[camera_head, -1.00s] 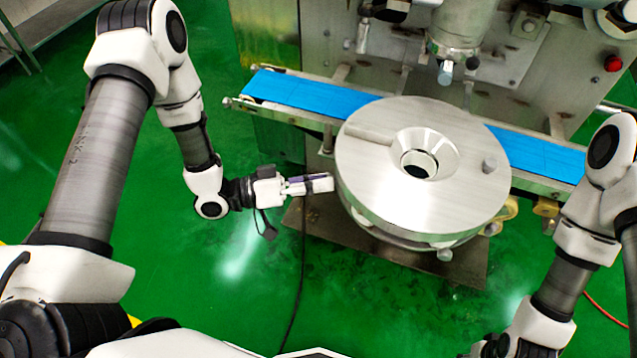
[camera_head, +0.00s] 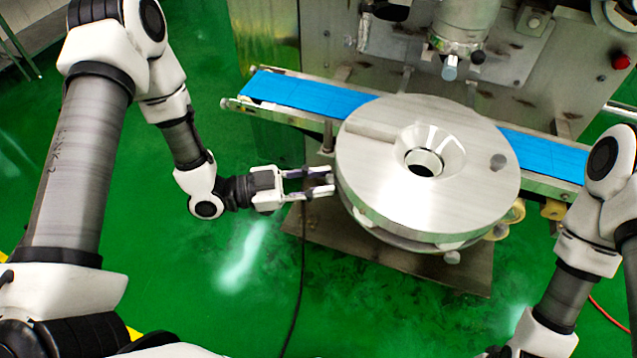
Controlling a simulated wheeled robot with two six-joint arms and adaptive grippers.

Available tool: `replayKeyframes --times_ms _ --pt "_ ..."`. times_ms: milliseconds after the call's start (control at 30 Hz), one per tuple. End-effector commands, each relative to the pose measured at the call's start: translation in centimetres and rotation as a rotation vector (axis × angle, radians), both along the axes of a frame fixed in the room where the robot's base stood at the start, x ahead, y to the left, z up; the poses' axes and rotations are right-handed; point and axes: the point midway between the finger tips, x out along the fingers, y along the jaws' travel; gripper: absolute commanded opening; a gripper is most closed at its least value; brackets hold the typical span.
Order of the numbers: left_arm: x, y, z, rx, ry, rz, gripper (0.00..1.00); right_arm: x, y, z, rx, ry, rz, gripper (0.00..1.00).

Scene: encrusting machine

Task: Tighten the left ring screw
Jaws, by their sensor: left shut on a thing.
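The round metal disc (camera_head: 400,200) with a funnel opening in its middle stands on the machine, and a ring runs below its rim. My left gripper (camera_head: 332,182) comes in from the left at the left edge of this disc. Its two fingers lie one above the other with a gap between them, and the tips close on the left ring screw at the rim. The screw itself is mostly hidden by the fingertips. Another small screw knob (camera_head: 452,257) shows under the front rim. My right arm reaches down at the lower right; its gripper is out of the picture.
A blue conveyor belt (camera_head: 305,93) runs behind the disc to both sides. The metal machine body and its nozzle (camera_head: 449,68) stand at the back. A metal base plate (camera_head: 400,265) and a black cable (camera_head: 299,270) lie on the green floor. The floor at front is otherwise open.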

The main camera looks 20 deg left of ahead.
Motion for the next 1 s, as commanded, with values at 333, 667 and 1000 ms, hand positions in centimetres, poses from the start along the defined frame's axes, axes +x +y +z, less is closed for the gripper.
replayKeyframes --times_ms 333,667,1000 --pt "-0.07 -0.01 -0.27 0.056 -0.094 -0.001 0.0 0.0 0.01 -0.71 0.0 0.0 0.0 0.4" --pt "-0.06 -0.01 -0.23 0.06 -0.102 -0.002 0.0 0.0 0.01 -0.71 0.0 0.0 0.0 0.4" --pt "-0.03 0.0 -0.13 0.059 -0.104 0.0 0.53 0.0 -0.01 -0.69 0.0 0.0 0.0 0.4"
